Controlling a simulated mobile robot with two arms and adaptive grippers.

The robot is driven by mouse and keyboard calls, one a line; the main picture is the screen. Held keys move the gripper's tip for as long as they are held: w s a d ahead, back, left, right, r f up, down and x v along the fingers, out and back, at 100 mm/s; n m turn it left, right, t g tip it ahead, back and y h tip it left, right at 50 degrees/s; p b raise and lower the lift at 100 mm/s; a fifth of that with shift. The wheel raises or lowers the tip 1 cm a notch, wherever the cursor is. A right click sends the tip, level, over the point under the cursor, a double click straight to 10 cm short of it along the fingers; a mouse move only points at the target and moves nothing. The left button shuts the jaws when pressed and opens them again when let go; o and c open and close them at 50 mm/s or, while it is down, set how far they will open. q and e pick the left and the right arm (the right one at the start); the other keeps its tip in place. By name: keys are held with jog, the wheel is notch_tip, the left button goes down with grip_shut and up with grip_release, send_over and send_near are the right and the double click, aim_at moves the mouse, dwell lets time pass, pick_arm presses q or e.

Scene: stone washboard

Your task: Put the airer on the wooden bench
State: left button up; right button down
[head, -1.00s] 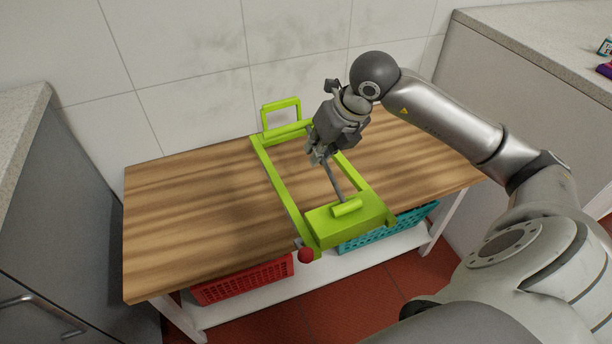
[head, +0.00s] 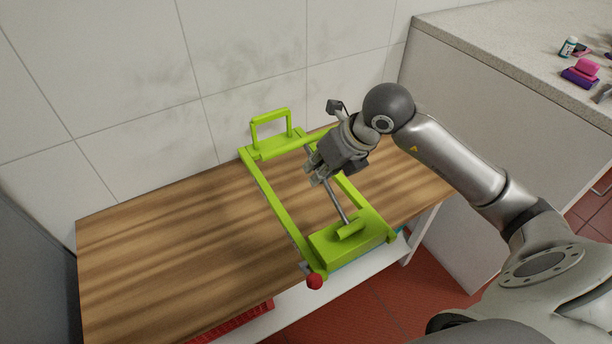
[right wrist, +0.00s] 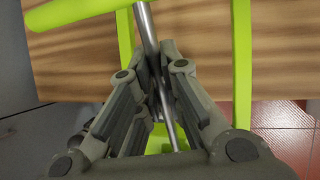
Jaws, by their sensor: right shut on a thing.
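The airer is a lime-green frame (head: 275,205) with an upright handle at the back, a green block at the front, a red knob and a grey rod along its middle. My right gripper (head: 318,176) is shut on the grey rod. In the right wrist view, the rod (right wrist: 146,25) runs between the fingers (right wrist: 163,65). The airer lies above or on the wooden bench (head: 175,250), crossing it from back to front, with its front end and knob at the front edge. I cannot tell whether it touches the top. My left gripper is not in view.
The bench stands against a tiled wall (head: 140,100). Its left part is clear. A red basket (head: 240,322) sits on the lower shelf. At the right is a stone-topped counter (head: 480,40) holding a small bottle (head: 568,47) and purple and pink items (head: 583,72).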

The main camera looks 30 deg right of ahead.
jog(key=w+d+f+b, duration=0.1)
jog(key=w+d+f, duration=0.4)
jog(key=w+f, duration=0.6)
jog(key=shift+f, duration=0.55)
jog(key=c, duration=1.8)
grip_release()
jog(key=shift+d, duration=0.1)
jog(key=shift+o, duration=1.2)
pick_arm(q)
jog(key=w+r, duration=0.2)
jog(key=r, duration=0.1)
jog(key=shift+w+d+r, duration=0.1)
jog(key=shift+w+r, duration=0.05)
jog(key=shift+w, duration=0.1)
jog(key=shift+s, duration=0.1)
